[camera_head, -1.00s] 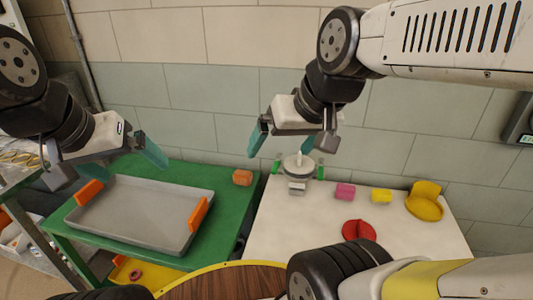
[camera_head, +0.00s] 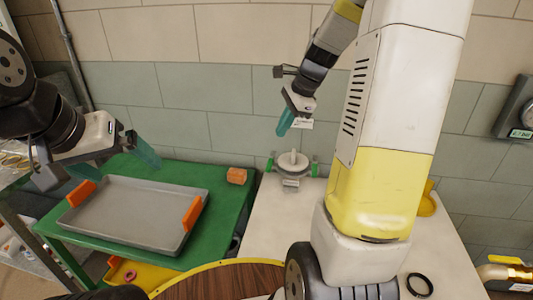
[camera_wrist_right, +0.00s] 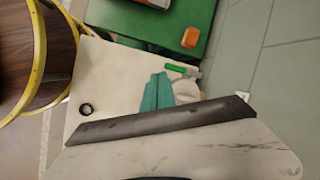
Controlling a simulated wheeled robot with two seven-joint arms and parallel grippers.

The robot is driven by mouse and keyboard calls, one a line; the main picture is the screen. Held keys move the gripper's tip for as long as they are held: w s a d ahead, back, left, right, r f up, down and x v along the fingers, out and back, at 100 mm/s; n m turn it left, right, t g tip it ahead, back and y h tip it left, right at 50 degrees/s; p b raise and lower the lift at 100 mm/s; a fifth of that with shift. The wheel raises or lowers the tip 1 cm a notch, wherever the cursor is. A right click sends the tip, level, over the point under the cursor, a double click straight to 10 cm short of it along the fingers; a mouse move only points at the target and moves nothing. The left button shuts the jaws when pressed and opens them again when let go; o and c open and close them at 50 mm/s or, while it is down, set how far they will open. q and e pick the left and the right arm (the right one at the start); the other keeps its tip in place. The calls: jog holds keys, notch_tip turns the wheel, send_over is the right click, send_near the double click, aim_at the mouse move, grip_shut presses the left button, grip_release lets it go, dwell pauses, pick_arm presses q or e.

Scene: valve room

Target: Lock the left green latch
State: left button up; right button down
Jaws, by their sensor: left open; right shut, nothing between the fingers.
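The left green latch (camera_head: 269,163) is a small green piece at the left side of a grey round valve fitting (camera_head: 290,168) on the white table. A second green latch (camera_head: 315,170) is at the fitting's right side. In the right wrist view, a green latch (camera_wrist_right: 176,68) lies just beyond my fingertips, and the pale fitting (camera_wrist_right: 188,92) is partly hidden. My right gripper (camera_head: 285,123) is shut and empty, above and apart from the fitting; its teal fingers (camera_wrist_right: 157,92) are together. My left gripper (camera_head: 112,162) is open and empty above the grey tray.
The grey tray (camera_head: 130,220) with orange handles lies on the green table (camera_head: 215,190), near an orange block (camera_head: 236,176). My right arm hides much of the white table (camera_head: 260,225). A black ring (camera_head: 419,285) lies at its front right.

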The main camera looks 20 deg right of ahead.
aim_at(271, 163)
jog(key=w+d+f+m, duration=0.4)
jog(key=w+f+m, duration=0.1)
jog(key=f, duration=0.3)
jog(key=shift+d+m+g, duration=0.3)
jog(key=shift+d+m, duration=0.05)
jog(key=shift+m, duration=0.15)
jog(key=x, duration=1)
jog(key=shift+a, duration=0.2)
